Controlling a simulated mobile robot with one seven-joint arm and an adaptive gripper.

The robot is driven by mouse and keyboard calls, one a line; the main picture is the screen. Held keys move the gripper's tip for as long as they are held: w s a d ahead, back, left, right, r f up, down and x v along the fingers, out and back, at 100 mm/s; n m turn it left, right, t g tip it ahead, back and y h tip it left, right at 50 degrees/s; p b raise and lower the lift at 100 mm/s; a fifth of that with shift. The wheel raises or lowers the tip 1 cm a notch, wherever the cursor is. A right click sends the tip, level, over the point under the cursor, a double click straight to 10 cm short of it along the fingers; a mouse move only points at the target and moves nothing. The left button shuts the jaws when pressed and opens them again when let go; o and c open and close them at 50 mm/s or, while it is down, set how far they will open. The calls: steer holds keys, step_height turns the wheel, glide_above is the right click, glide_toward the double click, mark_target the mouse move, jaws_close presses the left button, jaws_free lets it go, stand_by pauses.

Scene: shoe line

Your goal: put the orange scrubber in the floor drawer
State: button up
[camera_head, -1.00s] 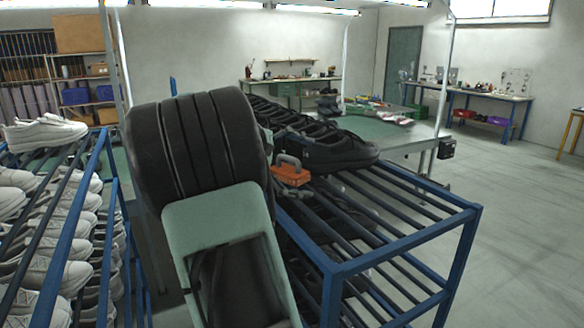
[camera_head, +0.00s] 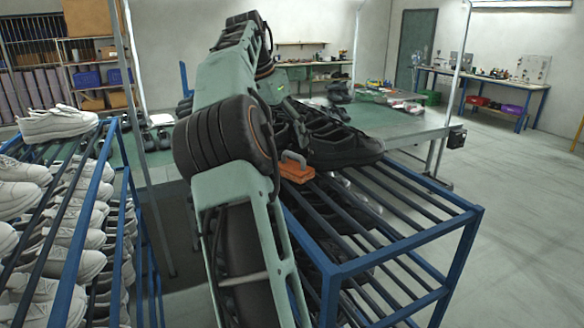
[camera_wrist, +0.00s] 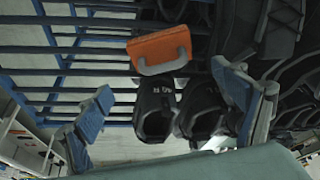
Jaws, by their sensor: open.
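The orange scrubber (camera_head: 297,172) with a grey handle lies on the top bars of the blue rack, close beside the black shoes and my arm. In the wrist view the scrubber (camera_wrist: 160,49) lies beyond the fingertips, between them from side to side and apart from them. My gripper (camera_wrist: 165,100) is open and empty, with its two blue-padded fingers spread wide. In the head view my arm hides the gripper. I cannot make out the floor drawer in either view.
The blue rack (camera_head: 405,266) holds black shoes (camera_head: 342,146) beside the scrubber, with bare bars to the right. A rack of white shoes (camera_head: 60,210) stands at the left. A green worktable (camera_head: 400,125) is behind, and open floor lies right.

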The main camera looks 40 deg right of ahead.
mark_target(294, 166)
steer(key=x, duration=1)
steer(key=shift+w+d+f+b, duration=0.1)
steer(key=shift+w+f+b, duration=0.1)
steer(key=shift+b, duration=0.1)
steer(key=c, duration=1)
steer(key=shift+r, duration=0.1)
